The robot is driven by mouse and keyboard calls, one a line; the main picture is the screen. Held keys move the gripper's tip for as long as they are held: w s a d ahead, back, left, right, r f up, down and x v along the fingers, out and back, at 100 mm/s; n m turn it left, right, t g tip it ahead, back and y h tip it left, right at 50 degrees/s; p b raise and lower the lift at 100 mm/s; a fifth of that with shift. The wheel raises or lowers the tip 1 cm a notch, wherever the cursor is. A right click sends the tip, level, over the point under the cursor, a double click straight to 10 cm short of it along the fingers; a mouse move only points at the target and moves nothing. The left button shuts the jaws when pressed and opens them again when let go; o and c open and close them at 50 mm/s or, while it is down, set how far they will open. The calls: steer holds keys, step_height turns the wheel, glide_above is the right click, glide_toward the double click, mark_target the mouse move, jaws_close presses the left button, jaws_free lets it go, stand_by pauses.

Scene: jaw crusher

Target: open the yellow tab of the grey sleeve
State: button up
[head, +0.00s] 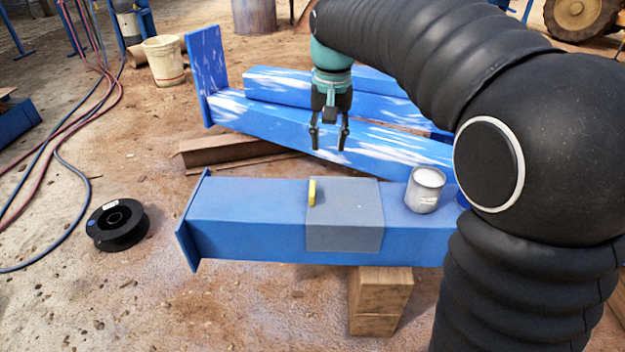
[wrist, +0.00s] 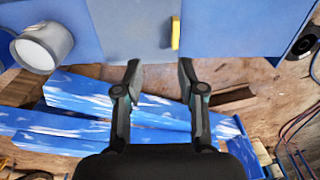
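The grey sleeve (head: 346,228) is wrapped over the front blue beam, and it also shows at the top of the wrist view (wrist: 133,28). The yellow tab (head: 312,192) stands on the sleeve's top near its left edge; in the wrist view the tab (wrist: 176,33) is right of the sleeve's middle. My gripper (head: 329,148) points down behind the sleeve in the head view, apart from it. In the wrist view my gripper (wrist: 160,68) has its two fingers spread, with nothing between them. The tab lies a little beyond the right fingertip there.
A grey-white cup (head: 425,190) stands on the front blue beam (head: 250,205), right of the sleeve. Wooden blocks (head: 380,295) support the beam. More blue beams (head: 270,128) lie behind. A black spool (head: 117,225) and hoses (head: 75,120) are on the ground at left.

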mark_target(312, 187)
steer(key=shift+g, duration=0.4)
steer(key=w+a+f+b, duration=0.1)
steer(key=f, duration=0.4)
steer(key=w+a+f+b, duration=0.1)
steer(key=f, duration=0.5)
steer(key=w+a+f+b, duration=0.1)
steer(key=f, duration=0.4)
steer(key=shift+w+a+f, duration=0.1)
steer(key=shift+w+f, duration=0.05)
jaws_close()
